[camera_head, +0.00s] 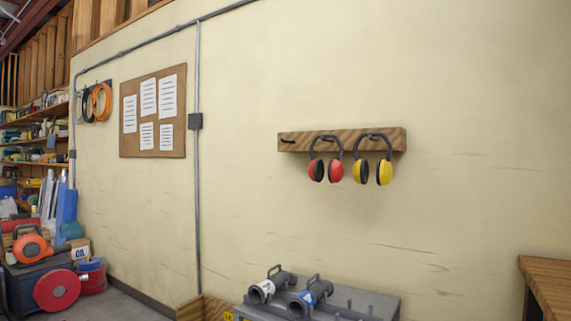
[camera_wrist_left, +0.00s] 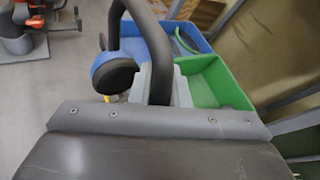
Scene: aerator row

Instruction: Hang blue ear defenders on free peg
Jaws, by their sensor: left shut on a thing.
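The blue ear defenders (camera_wrist_left: 115,76) are in my left gripper (camera_wrist_left: 157,112), seen in the left wrist view. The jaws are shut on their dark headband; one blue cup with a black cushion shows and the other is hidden. In the head view a wooden peg rail (camera_head: 342,140) is fixed to the wall. Red ear defenders (camera_head: 316,170) hang at its middle and yellow ear defenders (camera_head: 384,172) at its right. A dark peg (camera_head: 288,141) at its left end is bare. Neither gripper shows in the head view.
A grey unit (camera_head: 365,302) with two handled fittings (camera_head: 268,288) (camera_head: 311,298) stands below the rail. A wooden bench (camera_head: 550,280) is at the right. The wall around the rail is clear. A green bin (camera_wrist_left: 221,85) and a blue bin (camera_wrist_left: 190,37) lie beyond my left gripper.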

